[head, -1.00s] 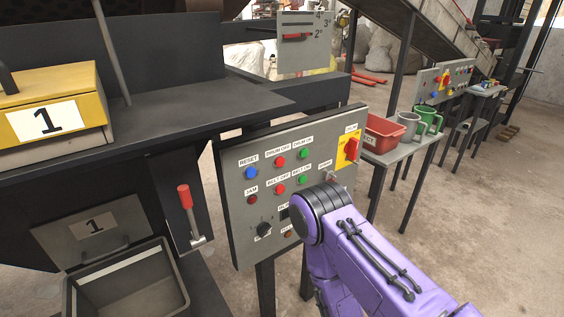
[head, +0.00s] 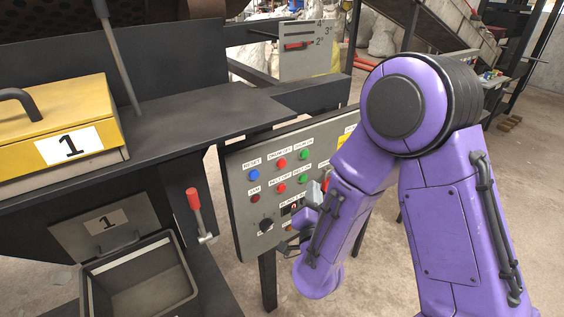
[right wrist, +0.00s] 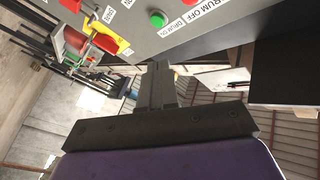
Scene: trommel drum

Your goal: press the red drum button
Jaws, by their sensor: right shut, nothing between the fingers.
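The grey control panel (head: 240,210) stands in the middle of the head view. Its red drum button (head: 281,163), under the DRUM OFF label, is uncovered, left of the green DRUM ON button (head: 305,154). In the right wrist view the red button (right wrist: 190,2) is cut by the top edge, and the green button (right wrist: 157,19) shows nearby. My right gripper (right wrist: 160,72) is shut and empty, its fingers together and pointing towards the panel, apart from the red button. In the head view my right arm hides the panel's lower right. My left gripper is not in view.
Other buttons, including a blue reset button (head: 255,174) and a red belt button (head: 281,188), sit close by. A red-handled lever (head: 194,200) stands left of the panel. A dark shelf edge (head: 240,125) juts out above it.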

